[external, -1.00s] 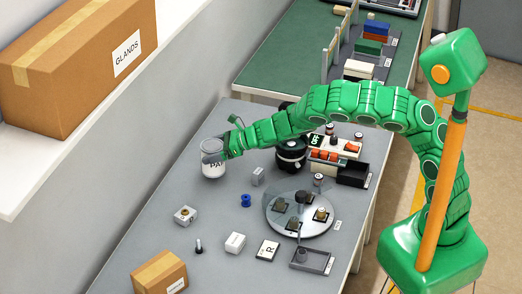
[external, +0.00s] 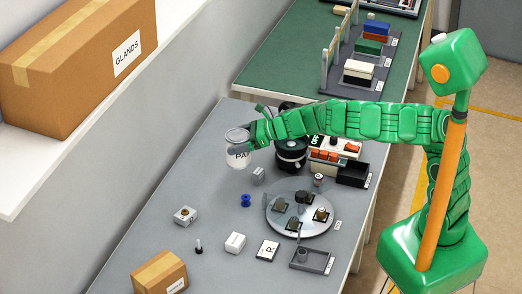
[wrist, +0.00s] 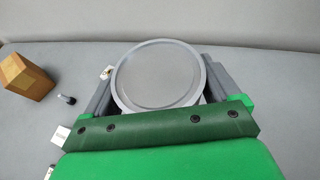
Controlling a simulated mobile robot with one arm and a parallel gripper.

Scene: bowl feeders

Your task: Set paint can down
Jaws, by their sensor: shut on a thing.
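The paint can (external: 238,154) is white with a grey lid and lettering on its side. It is upright at the end of my arm, over the back part of the grey table (external: 160,262). My gripper (external: 250,136) is shut on the can. In the wrist view, the can's round grey lid (wrist: 158,76) sits between the two grey fingers of my gripper (wrist: 160,80). The can's underside and any gap to the table are hard to judge.
A small grey block (external: 258,175) stands just below the can in the picture, and a blue spool (external: 246,200) is nearby. A black round device (external: 291,152) is to the right. A glass turntable (external: 300,212) holds small parts. The table to the can's left is clear.

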